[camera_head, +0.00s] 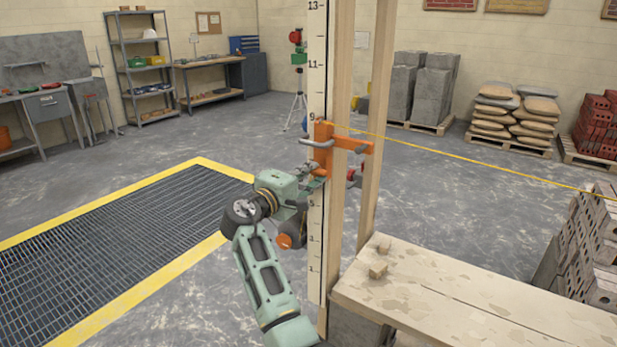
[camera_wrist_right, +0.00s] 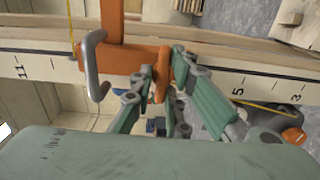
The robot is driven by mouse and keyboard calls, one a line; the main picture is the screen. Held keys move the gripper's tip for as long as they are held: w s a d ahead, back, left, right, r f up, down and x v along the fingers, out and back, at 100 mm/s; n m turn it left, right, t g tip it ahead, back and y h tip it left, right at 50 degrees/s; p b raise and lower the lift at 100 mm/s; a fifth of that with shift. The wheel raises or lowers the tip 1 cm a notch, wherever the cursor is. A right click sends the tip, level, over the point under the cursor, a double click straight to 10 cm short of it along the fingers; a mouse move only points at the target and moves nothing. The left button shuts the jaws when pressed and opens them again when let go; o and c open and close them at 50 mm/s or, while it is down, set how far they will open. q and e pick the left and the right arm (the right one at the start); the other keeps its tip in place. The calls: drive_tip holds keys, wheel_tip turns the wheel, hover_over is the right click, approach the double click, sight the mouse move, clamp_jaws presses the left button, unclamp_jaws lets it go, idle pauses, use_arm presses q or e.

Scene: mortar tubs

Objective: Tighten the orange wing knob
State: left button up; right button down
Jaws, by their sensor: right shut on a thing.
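An orange clamp (camera_head: 322,150) sits on the white numbered pole (camera_head: 317,60), just below the 9 mark, with a grey bent handle on its side. It also shows in the right wrist view (camera_wrist_right: 125,62). My right gripper (camera_head: 314,172) is at the clamp's lower part. In the right wrist view its fingers (camera_wrist_right: 163,78) are shut around the orange wing knob (camera_wrist_right: 161,84), which is mostly hidden between them. How far the knob is turned cannot be told. My left gripper is not in view.
A yellow string line (camera_head: 480,162) runs from the clamp to the right. Wooden posts (camera_head: 378,110) stand just behind the pole. A plank table (camera_head: 450,295) is at lower right, with bricks (camera_head: 600,240) beyond. A floor grate (camera_head: 110,250) lies left.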

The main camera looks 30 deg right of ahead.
drive_tip(key=c, duration=1.7)
unclamp_jaws()
drive_tip(key=shift+a, duration=0.15)
drive_tip(key=v, duration=0.7)
drive_tip(key=shift+s+a, duration=0.1)
